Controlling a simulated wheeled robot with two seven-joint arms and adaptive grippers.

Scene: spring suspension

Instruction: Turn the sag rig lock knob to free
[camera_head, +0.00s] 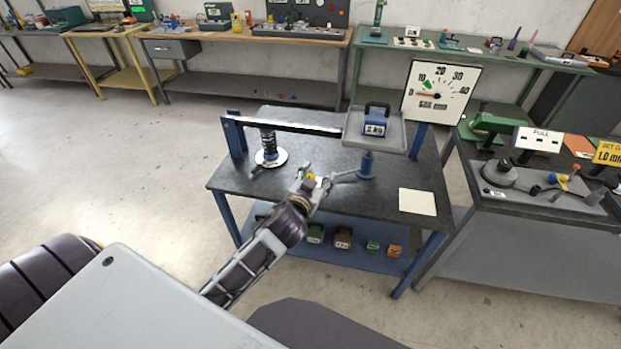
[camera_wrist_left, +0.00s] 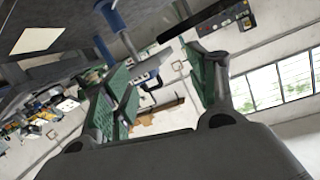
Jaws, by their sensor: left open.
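The sag rig stands on a dark table (camera_head: 300,181) with blue legs. It has a black beam (camera_head: 292,124), a coil spring (camera_head: 268,143) on a white disc, a grey tray (camera_head: 358,138) with a blue weight (camera_head: 374,127), and a dial (camera_head: 440,92) with its red pointer near 0. A blue post (camera_head: 367,165) stands below the tray. My left gripper (camera_head: 345,179) is open beside this post, at its left. In the left wrist view, the open gripper (camera_wrist_left: 162,65) has green-padded fingers with nothing visibly held. I cannot make out the lock knob clearly.
A white sheet (camera_head: 417,202) lies at the table's right. Several small blocks (camera_head: 343,238) sit on the lower shelf. Another bench (camera_head: 545,207) with fixtures stands close at right. Floor (camera_head: 150,170) is clear at left.

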